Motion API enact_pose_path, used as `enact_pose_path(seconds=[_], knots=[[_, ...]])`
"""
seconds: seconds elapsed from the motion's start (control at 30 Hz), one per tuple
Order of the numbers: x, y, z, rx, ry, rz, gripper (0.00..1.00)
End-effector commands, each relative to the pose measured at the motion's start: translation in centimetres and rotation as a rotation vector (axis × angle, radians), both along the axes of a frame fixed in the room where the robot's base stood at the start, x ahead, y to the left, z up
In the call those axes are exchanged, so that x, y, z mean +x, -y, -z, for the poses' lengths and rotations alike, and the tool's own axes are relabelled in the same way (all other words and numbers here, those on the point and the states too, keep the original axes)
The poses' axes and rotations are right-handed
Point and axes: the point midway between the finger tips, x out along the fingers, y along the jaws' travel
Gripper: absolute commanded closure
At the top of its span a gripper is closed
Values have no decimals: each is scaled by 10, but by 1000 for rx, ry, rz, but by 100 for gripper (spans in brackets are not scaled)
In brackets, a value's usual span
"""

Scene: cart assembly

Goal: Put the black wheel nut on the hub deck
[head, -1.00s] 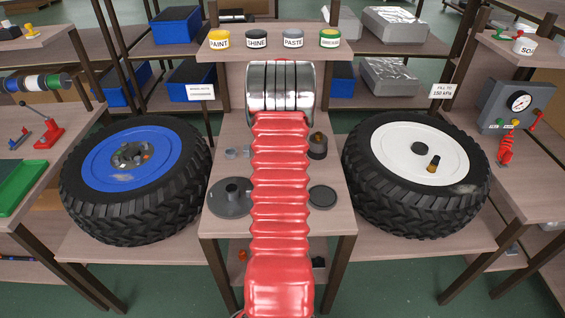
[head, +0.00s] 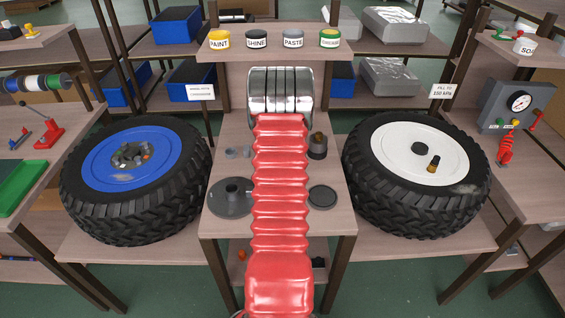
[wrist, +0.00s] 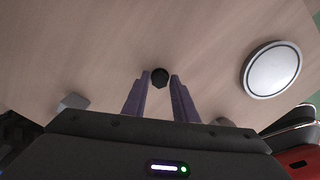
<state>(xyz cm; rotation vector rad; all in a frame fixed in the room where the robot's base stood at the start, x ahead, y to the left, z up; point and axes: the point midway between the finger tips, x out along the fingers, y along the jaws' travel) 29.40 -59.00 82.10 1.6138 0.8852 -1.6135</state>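The black wheel nut (wrist: 160,77) lies on a light wooden surface (wrist: 110,40) in the wrist view. My gripper (wrist: 160,81) is open, with one finger on each side of the nut near the fingertips; I cannot tell whether either touches it. In the head view my red arm hides the gripper and the nut. A dark grey round piece with a raised, holed centre (head: 231,204) sits on the middle bench, left of my arm. I cannot tell which part is the hub deck.
A pale disc with a grey rim (wrist: 271,70) lies right of the nut. A blue-rimmed wheel (head: 100,165) is on the left, a white-rimmed wheel (head: 390,150) on the right. A dark round dish (head: 322,197) lies right of my arm. Labelled jars (head: 293,39) line the back shelf.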

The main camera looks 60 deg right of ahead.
Motion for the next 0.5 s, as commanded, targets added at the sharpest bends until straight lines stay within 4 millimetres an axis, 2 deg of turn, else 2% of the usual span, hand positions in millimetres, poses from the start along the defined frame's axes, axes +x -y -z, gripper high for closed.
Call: enact_pose_path(seconds=[0.13, 0.5], knots=[[0, 0, 0, 0, 0, 0, 63], [0, 0, -4, -1, 0, 0, 63]])
